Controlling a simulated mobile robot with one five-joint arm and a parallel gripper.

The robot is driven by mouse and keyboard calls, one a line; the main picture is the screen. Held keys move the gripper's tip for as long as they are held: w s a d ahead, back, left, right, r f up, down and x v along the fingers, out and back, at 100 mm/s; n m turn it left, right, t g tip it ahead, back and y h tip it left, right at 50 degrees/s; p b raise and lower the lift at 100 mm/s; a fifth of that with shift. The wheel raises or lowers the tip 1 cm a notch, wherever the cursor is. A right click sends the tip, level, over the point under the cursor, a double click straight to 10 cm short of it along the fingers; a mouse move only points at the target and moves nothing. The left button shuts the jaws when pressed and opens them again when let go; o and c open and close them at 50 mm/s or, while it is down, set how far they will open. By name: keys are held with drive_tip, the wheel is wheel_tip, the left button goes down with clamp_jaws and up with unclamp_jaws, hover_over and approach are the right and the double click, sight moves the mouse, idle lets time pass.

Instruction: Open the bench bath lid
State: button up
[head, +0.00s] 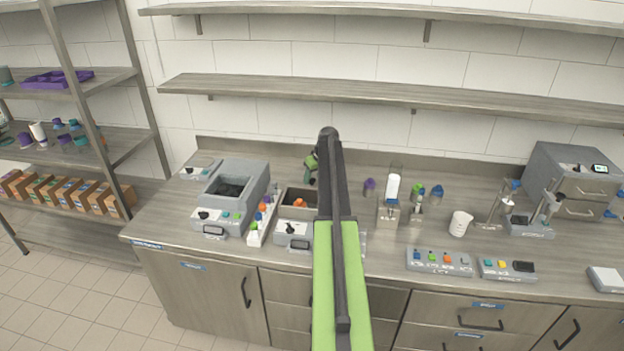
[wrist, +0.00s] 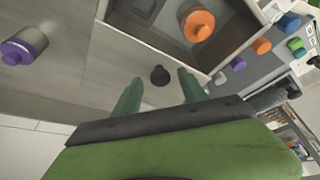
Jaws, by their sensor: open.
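My gripper (head: 311,166) is at the back of the bench, partly hidden by my arm. In the wrist view my gripper (wrist: 157,83) has its two green fingers apart, with nothing held. A black round knob (wrist: 159,75) shows between and just beyond the fingertips; I cannot tell whether they touch. It stands by the rim of an open-topped box (wrist: 122,22) with an orange-capped bottle (wrist: 197,24) inside. In the head view this box (head: 284,228) is left of my arm. I cannot tell whether the knob belongs to the bath lid.
A larger grey unit (head: 247,178) with a dark open well stands left of the box. A narrow rack (head: 256,234) of coloured caps lies between them. A purple-capped bottle (wrist: 25,45) is near my gripper. A wall shelf (head: 290,88) runs above the bench.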

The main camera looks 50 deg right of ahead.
drive_tip(key=p+v, duration=1.5)
drive_tip(key=v, duration=0.2)
drive_tip(key=shift+s, duration=0.2)
